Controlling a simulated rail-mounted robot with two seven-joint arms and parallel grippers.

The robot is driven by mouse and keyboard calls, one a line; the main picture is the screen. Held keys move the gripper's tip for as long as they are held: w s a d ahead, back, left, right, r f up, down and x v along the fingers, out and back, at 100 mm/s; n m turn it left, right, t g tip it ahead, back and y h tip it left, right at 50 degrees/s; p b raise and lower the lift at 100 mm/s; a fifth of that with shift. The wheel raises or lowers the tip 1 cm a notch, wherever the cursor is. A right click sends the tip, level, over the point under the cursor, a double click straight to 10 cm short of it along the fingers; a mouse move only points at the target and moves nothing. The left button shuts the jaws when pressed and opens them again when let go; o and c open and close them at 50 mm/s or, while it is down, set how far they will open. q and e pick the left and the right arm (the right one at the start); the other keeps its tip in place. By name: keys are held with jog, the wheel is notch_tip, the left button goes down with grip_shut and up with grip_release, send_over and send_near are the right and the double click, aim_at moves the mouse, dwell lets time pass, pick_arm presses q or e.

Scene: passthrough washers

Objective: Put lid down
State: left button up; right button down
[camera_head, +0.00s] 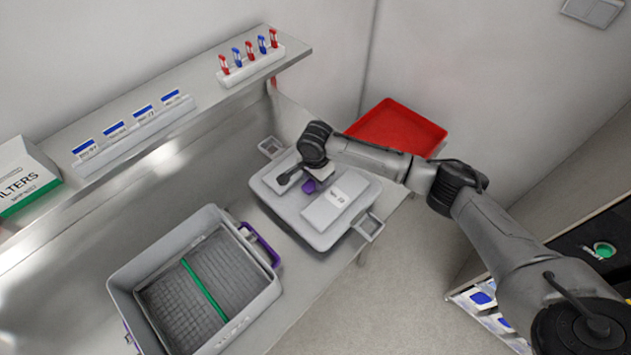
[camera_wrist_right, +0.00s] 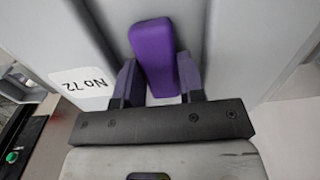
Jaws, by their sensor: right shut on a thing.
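The grey lid (camera_head: 336,207) lies level at the far right part of the metal bench, seemingly over a grey container with metal side handles. It has a purple handle (camera_head: 310,186) and a white label. My right gripper (camera_head: 318,172) is above the lid's middle and shut on the purple handle. In the right wrist view the handle (camera_wrist_right: 155,58) stands between the two fingers, and the lid's grey surface (camera_wrist_right: 230,45) fills the background with the label "No 72" on it. Whether the lid touches what is under it is hidden. My left gripper is not in view.
An open grey bin (camera_head: 130,275) with a mesh basket, green divider and purple handle stands left on the bench. A shelf above holds a rack of red and blue clips (camera_head: 250,66), labelled cards and a filters box (camera_head: 24,180). A red tray (camera_head: 397,128) lies behind my right arm.

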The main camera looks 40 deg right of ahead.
jog(key=shift+f, duration=0.75)
jog(key=c, duration=0.7)
grip_release()
jog(key=shift+f, duration=0.2)
jog(key=shift+c, duration=0.2)
notch_tip(320, 180, up, 12)
jog(key=p, duration=0.1)
jog(key=shift+r, duration=0.15)
